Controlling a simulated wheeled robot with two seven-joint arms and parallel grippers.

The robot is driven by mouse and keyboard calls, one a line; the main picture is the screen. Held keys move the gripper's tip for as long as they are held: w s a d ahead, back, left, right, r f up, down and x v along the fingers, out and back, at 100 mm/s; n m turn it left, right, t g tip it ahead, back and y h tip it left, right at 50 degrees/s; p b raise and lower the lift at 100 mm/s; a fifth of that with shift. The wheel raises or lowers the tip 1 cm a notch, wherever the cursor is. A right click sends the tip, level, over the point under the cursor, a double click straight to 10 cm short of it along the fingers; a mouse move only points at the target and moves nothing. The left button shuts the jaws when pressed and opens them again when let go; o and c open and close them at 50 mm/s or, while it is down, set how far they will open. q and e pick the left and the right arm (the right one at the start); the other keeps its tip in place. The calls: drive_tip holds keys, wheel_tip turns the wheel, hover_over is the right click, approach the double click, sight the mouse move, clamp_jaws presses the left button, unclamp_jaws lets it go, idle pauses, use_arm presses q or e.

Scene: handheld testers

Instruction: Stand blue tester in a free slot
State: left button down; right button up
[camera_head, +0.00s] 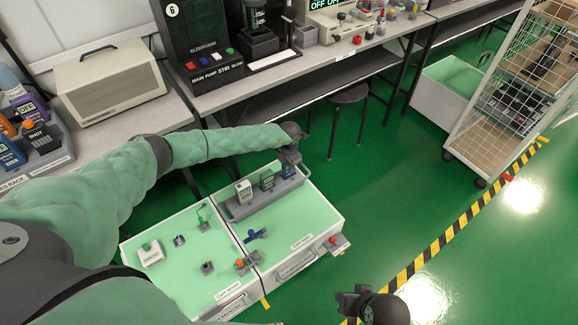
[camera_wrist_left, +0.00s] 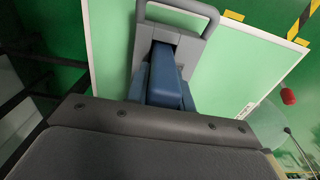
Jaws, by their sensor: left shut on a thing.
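A blue tester (camera_head: 288,171) is at the right end of a grey carrier (camera_head: 238,213) on the cart top. My left gripper (camera_head: 289,157) is shut on its upper part. In the left wrist view the blue tester (camera_wrist_left: 165,78) shows below the jaw, in line with the carrier's handled end (camera_wrist_left: 205,28). Its lower end is hidden, so I cannot tell if it is fully seated. A white tester (camera_head: 244,191) and a green tester (camera_head: 267,180) stand in the carrier's other slots. My right gripper (camera_head: 350,302) is at the bottom, away from the cart; its jaws are unclear.
The green-topped cart (camera_head: 200,272) also carries a white box (camera_head: 151,254), a blue handle-like part (camera_head: 256,235) and small fittings. A stool (camera_head: 348,96) is behind the cart. Green floor is clear to the right.

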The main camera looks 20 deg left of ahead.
use_arm(q)
drive_tip(key=shift+f+b, duration=0.55)
drive_tip(key=shift+f, duration=0.25)
drive_tip(key=c, duration=1.1)
unclamp_jaws()
drive_tip(key=shift+r, duration=0.1)
wheel_tip(320, 180, up, 8)
drive_tip(key=shift+f, duration=0.15)
